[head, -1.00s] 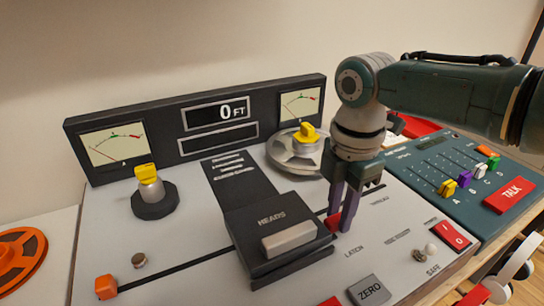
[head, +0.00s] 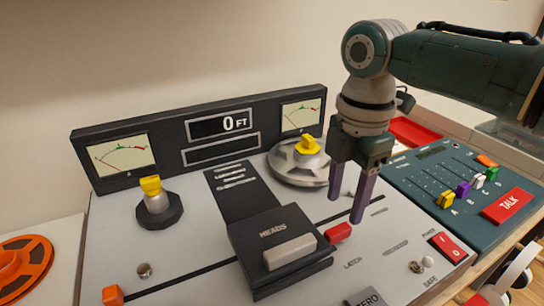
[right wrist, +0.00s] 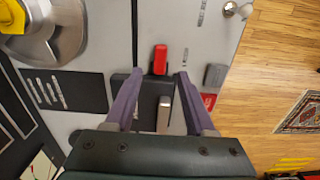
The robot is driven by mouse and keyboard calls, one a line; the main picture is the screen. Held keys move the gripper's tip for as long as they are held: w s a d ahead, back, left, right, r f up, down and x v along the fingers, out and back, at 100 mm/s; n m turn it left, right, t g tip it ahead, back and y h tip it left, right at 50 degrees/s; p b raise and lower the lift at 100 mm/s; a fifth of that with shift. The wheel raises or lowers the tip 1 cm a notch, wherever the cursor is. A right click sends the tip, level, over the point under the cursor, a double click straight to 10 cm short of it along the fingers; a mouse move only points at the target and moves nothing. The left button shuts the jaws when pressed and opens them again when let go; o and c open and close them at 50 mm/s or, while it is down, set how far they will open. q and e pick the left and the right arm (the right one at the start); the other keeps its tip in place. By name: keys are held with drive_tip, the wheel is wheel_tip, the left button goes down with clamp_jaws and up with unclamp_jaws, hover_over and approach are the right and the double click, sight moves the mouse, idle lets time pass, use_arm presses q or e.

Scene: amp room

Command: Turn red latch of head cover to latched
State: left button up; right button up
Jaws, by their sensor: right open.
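The black head cover (head: 280,237) stands on the pale machine top, with HEADS lettering and a light grey bar (head: 289,252) on it. The red latch (head: 338,233) is at the cover's right side, above LATCH lettering; it also shows in the right wrist view (right wrist: 160,58). My right gripper (head: 345,206) is open, its purple fingers pointing down just behind the latch and apart from it. In the right wrist view the latch lies beyond the fingertips (right wrist: 157,76), roughly centred between them. My left gripper is not in view.
A silver reel (head: 292,170) with a yellow knob (head: 308,145) stands behind the cover. A teal mixer panel (head: 460,190) with coloured sliders is at right. A red switch (head: 447,247) and small toggles are at front right. An orange reel (head: 22,262) lies far left.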

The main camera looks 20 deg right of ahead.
sight(339, 229)
drive_tip(key=shift+r, duration=2)
drive_tip(key=s+a+m+t+y+p, duration=0.2)
drive_tip(key=s+a+m+p, duration=0.5)
drive_tip(key=s+a, duration=0.4)
drive_tip(key=s+d+r+m+t+h+p, duration=0.2)
drive_tip(key=s+d+r+m+p, duration=0.35)
drive_tip(key=s+r+m, duration=0.45)
wheel_tip(339, 229, up, 37)
drive_tip(key=p, duration=3.6)
drive_tip(key=shift+s+f+p, duration=0.15)
drive_tip(key=shift+p, duration=0.2)
drive_tip(key=shift+a, duration=0.1)
